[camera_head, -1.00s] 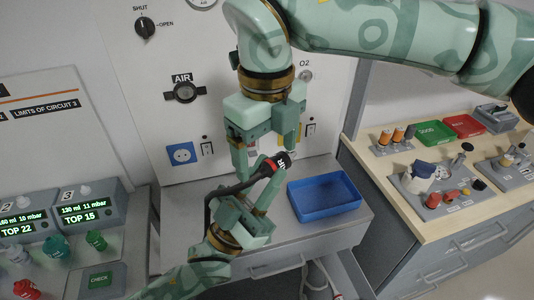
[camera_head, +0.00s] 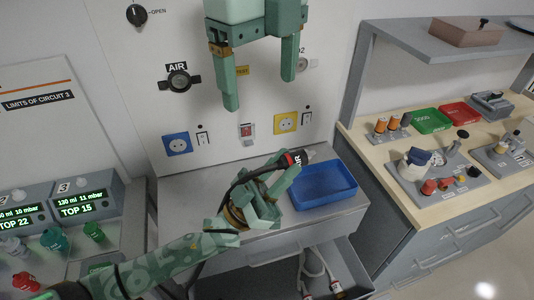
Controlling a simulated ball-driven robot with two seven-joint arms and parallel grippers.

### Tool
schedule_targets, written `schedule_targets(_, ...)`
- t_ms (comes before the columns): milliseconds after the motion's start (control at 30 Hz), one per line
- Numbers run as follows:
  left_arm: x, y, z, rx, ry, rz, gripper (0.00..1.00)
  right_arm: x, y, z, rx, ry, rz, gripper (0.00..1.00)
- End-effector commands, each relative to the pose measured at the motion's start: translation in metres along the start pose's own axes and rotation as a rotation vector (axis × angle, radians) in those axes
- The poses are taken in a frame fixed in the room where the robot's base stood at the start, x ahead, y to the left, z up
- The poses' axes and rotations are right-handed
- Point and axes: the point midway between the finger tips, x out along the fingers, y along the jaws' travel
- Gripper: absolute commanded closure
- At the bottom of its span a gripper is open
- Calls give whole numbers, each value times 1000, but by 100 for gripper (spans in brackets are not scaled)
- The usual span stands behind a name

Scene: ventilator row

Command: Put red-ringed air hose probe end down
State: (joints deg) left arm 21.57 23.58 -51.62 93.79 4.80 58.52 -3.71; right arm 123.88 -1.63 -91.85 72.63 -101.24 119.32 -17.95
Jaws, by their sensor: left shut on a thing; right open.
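The air hose probe (camera_head: 296,158) is a black cylinder marked "AIR" with a red ring and a pale metal tip pointing up and to the right. Its black hose curves back over my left gripper. My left gripper (camera_head: 273,180) is shut on it, above the grey counter and just left of the blue tray (camera_head: 325,203). My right gripper (camera_head: 259,88) is open and empty, higher up in front of the wall panel. The AIR outlet (camera_head: 179,81) is on the wall panel, left of my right gripper.
The grey counter (camera_head: 190,205) has bare room left of the tray. An open drawer (camera_head: 345,262) below holds a pale hose. Ventilator modules (camera_head: 75,205) stand left. A wooden worktop (camera_head: 395,205) with green and red trays stands right. Sockets (camera_head: 177,143) sit on the wall.

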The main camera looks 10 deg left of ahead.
Motion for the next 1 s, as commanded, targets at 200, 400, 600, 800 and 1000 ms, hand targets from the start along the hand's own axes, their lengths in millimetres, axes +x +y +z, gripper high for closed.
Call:
schedule_targets(200,2,-2,17,-70,2,64,100,10,-16,-6,99,4,6,18)
schedule_targets(400,1,-2,18,-74,2,67,100,37,-52,-22,361,6,3,18)
schedule_targets(600,1,-2,18,-73,2,66,100,61,-55,-23,388,9,1,18)
schedule_targets(800,1,-2,18,-73,2,66,100,104,-54,-24,387,8,3,18)
schedule_targets(1000,1,-2,18,-72,2,66,100,139,-55,-23,387,6,1,18)
